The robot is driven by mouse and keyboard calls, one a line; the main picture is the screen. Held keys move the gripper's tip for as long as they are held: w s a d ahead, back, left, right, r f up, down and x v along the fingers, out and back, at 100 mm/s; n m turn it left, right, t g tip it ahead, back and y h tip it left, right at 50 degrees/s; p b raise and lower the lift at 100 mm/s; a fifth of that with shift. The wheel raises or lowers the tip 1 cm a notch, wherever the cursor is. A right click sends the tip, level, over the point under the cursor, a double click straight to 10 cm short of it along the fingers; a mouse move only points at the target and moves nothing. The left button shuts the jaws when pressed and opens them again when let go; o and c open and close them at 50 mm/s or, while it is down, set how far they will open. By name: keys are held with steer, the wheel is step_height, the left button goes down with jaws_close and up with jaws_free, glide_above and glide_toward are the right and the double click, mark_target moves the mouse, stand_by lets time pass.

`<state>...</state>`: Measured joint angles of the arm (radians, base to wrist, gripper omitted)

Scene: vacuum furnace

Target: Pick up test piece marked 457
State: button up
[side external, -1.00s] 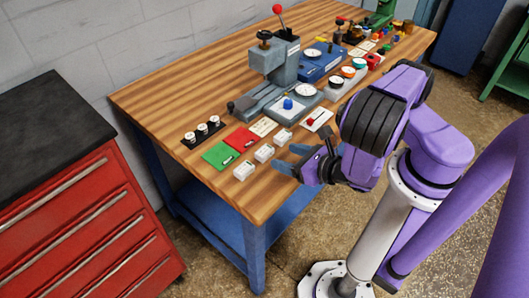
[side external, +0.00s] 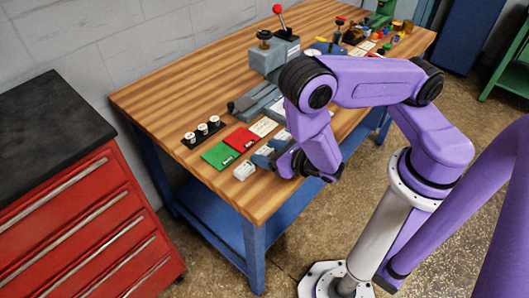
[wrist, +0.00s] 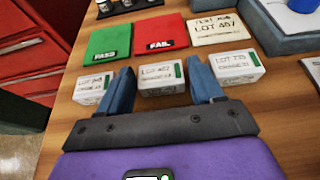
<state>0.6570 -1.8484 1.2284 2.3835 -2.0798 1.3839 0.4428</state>
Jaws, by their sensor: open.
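Three small white labelled blocks stand in a row in the wrist view. The middle block (wrist: 162,79) carries a label that appears to read LOT 457, with a green stripe at its right end. The left block (wrist: 93,88) and the right block (wrist: 236,67) have other, less legible lot numbers. My gripper (wrist: 162,66) is open, its two blue fingers on either side of the middle block in the picture. I cannot tell whether they touch it or how high they are. In the side view my gripper (side external: 270,150) hides the middle and right blocks; the left block (side external: 244,170) shows.
A green PASS mat (wrist: 109,43), a red FAIL mat (wrist: 160,33) and a lot card (wrist: 214,29) lie behind the blocks. A black rack with white-topped pieces (side external: 202,133) stands farther left. A grey instrument (side external: 272,58) stands behind; bare wood lies at left.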

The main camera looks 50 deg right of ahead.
steer(key=shift+c, duration=0.3)
steer(key=c, duration=0.9)
steer(key=shift+r, duration=0.15)
